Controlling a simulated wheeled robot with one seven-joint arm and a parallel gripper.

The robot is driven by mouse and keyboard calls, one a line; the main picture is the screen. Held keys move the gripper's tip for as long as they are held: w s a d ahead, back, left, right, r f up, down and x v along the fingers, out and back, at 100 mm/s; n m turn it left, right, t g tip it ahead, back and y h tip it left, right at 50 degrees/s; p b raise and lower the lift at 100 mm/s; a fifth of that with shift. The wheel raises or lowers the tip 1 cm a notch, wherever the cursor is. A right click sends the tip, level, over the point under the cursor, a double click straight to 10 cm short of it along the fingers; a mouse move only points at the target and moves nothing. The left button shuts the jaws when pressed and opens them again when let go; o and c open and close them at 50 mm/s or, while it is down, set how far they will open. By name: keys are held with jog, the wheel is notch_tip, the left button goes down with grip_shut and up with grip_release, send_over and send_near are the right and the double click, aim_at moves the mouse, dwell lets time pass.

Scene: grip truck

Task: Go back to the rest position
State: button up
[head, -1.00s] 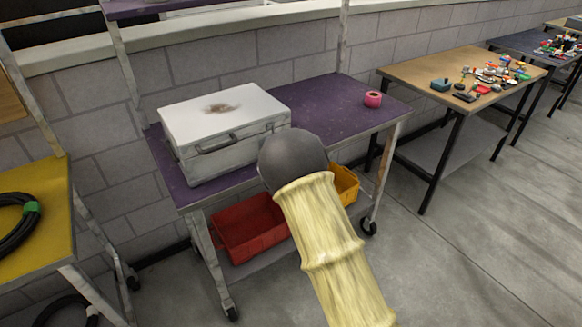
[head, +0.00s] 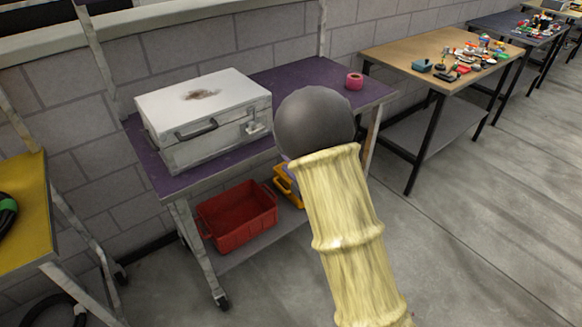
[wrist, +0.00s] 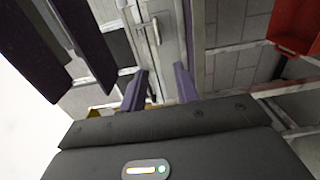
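My gripper (wrist: 160,88) shows in the wrist view with its two purple fingers spread apart and nothing between them. In the head view my arm, with a yellow sleeve and a dark rounded joint, rises in front of the purple cart, and the gripper itself is hidden. The task names no object.
A purple cart (head: 297,77) holds a white metal case (head: 200,115) and a pink tape roll (head: 354,81). A red bin (head: 237,217) and a partly hidden yellow bin (head: 287,186) sit on its lower shelf. A yellow table (head: 22,215) stands left. A wooden table (head: 410,53) with small parts stands right.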

jog(key=shift+s+d, duration=0.1)
jog(key=shift+s, duration=0.1)
jog(key=shift+w, duration=0.1)
jog(key=s+d+f+m+g+h, duration=0.2)
jog(key=d+m+h, duration=0.25)
jog(key=m, duration=0.25)
jog(key=s+d+f+m+g+h, duration=0.1)
jog(key=d+f+m+g+h, duration=0.1)
jog(key=d+m+h, duration=0.35)
jog(key=s+d+m+g, duration=0.2)
jog(key=s+m+g, duration=0.8)
jog(key=s, duration=0.8)
notch_tip(320, 180, up, 18)
jog(key=m+t+p, duration=0.1)
jog(key=m+p, duration=0.1)
jog(key=p, duration=1.6)
jog(key=shift+s+a+r+t+p, duration=0.15)
jog(key=shift+s+a+t+p, duration=0.05)
jog(key=shift+t+p, duration=0.15)
